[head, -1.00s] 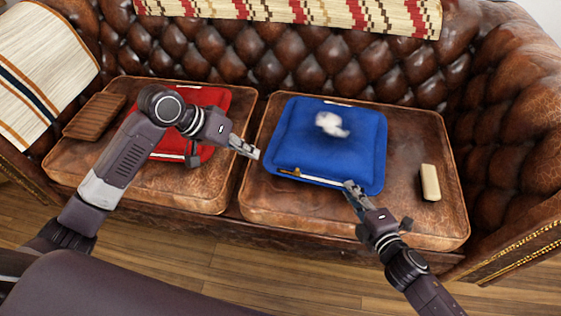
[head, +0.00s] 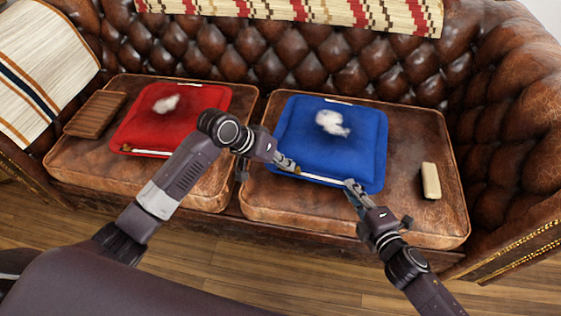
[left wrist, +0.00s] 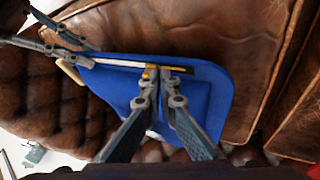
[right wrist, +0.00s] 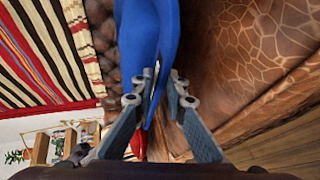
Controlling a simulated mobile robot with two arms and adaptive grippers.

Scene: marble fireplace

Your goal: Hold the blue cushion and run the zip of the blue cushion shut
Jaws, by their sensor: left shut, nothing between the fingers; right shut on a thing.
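The blue cushion (head: 355,150) lies on the right seat of the sofa, with a white fluffy patch (head: 332,122) on top. Its zip (head: 322,179) runs along the front edge. In the left wrist view a small brass pull (left wrist: 151,69) sits on the zip (left wrist: 112,62), with a dark stretch on its right and a pale stretch on its left. My left gripper (head: 294,169) is shut and empty, its tips right at the pull; contact is unclear. My right gripper (head: 350,184) is shut on the cushion's front edge near the right end of the zip; the blue fabric (right wrist: 160,60) passes between its fingers.
A red cushion (head: 195,125) with its own white patch and zip lies on the left seat, beside a brown slatted block (head: 95,115). A cream block (head: 430,181) lies right of the blue cushion. The tufted backrest (head: 240,50) rises behind.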

